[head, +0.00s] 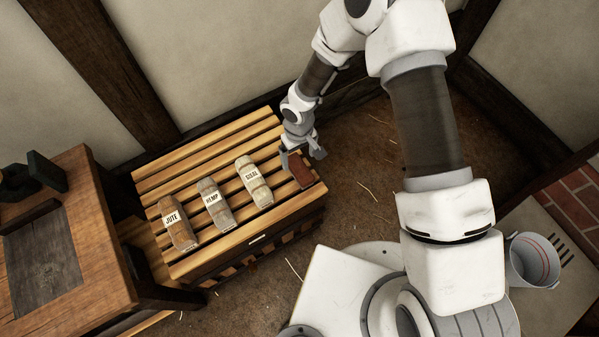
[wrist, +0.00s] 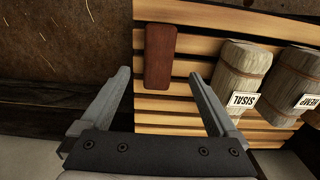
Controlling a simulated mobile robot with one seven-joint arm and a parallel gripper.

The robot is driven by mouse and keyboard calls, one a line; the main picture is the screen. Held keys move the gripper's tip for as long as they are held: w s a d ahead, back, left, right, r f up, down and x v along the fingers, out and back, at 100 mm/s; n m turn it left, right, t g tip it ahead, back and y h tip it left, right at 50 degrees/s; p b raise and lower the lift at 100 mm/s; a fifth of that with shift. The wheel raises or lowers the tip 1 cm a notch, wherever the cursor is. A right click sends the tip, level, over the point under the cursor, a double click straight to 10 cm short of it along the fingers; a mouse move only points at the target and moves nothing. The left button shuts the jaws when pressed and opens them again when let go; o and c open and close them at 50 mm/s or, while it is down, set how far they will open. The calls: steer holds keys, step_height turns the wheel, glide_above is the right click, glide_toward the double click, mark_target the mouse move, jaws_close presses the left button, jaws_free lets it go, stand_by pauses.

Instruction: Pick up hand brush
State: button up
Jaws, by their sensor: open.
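The hand brush appears as a reddish-brown wooden block (head: 301,169) lying on the right end of a slatted wooden bench; no bristles show. In the wrist view the brush (wrist: 160,57) lies lengthwise ahead of my gripper, between the lines of the two fingers and a little beyond their tips. My gripper (wrist: 165,78) is open and empty. In the head view my gripper (head: 302,155) is above the bench's right end, close to the brush, and partly hides its far side. I cannot tell the exact height between fingers and brush.
The slatted bench (head: 187,166) also carries bundles labelled SISAL (head: 253,180), HEMP (head: 215,204) and JUTE (head: 178,222), left of the brush. A wooden table (head: 100,215) stands at left. A grey bucket (head: 533,262) stands at right. Bare floor (head: 372,190) lies right of the bench.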

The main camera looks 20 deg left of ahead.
mark_target(299, 168)
step_height(299, 168, down, 8)
steer(key=b, duration=0.2)
steer(key=shift+w+f+b, duration=0.1)
steer(key=shift+f+b, duration=0.05)
steer(key=shift+b, duration=0.2)
jaws_close()
stand_by(0.3)
